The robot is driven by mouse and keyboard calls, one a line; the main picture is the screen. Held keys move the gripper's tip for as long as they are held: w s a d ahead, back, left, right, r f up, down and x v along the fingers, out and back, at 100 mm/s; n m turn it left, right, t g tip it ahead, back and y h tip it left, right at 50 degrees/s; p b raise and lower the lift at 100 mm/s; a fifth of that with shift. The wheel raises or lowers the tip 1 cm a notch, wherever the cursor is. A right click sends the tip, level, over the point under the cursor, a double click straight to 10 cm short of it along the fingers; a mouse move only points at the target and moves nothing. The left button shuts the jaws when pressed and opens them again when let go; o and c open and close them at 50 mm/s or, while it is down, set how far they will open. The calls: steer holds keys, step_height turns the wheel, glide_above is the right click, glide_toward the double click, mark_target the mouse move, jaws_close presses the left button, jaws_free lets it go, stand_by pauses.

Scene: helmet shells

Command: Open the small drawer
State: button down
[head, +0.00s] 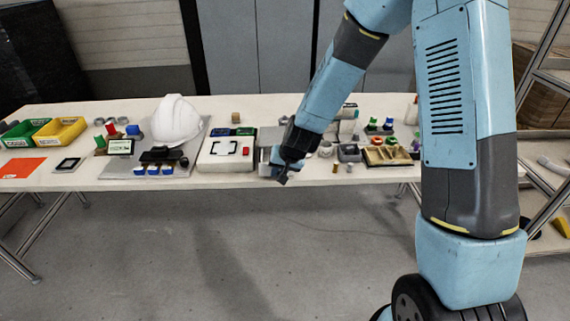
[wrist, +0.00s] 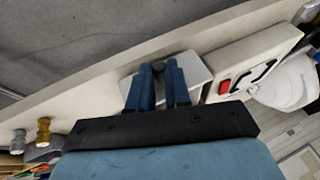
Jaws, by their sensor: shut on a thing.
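The small drawer unit is a pale grey box (head: 264,158) on the table, right of the white box with the red button, partly hidden behind my gripper. In the wrist view its light grey top (wrist: 194,72) shows beyond my fingers. My gripper (head: 282,178) is at the unit's front, near the table's front edge. In the wrist view my blue fingers (wrist: 159,70) are closed around a small dark knob-like part, which looks like the drawer's handle. How far the drawer stands out is hidden by my fingers.
The white box (head: 225,165) with a red button stands close on the left. A white helmet (head: 177,122) is farther left. A grey tray (head: 348,152) and a wooden compartment tray (head: 387,156) stand on the right. Floor before the table is clear.

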steer(key=shift+s, duration=0.2)
steer(key=c, duration=1.1)
jaws_free()
steer(key=shift+o, duration=0.2)
steer(key=shift+w, duration=0.1)
steer(key=v, duration=1.3)
steer(key=shift+s+d+r, duration=0.2)
steer(key=shift+s+r, duration=0.05)
